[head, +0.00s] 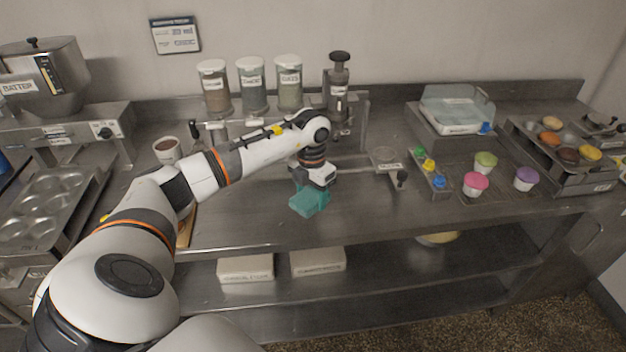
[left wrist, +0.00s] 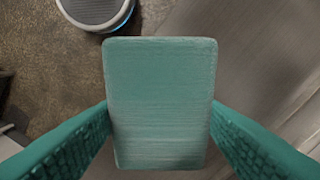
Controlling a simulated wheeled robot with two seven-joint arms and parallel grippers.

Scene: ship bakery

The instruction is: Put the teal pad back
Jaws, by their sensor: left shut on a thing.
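The teal pad (left wrist: 160,100) is a flat rounded rectangle. It fills the middle of the left wrist view, between the two teal ribbed fingers of my left gripper (left wrist: 160,128). My left gripper (head: 309,203) is shut on the pad and points down near the front of the steel counter (head: 365,220). In the head view the teal of the fingers and the teal of the pad run together, so I cannot tell their edges apart. My right gripper is in neither view.
Three jars (head: 252,88) and a grinder-like device (head: 338,90) stand behind my arm. Pink (head: 475,184), green and purple cups stand to the right. A muffin tin (head: 42,205) is at the left. White boxes (head: 318,262) sit on the shelf below. The front middle counter is clear.

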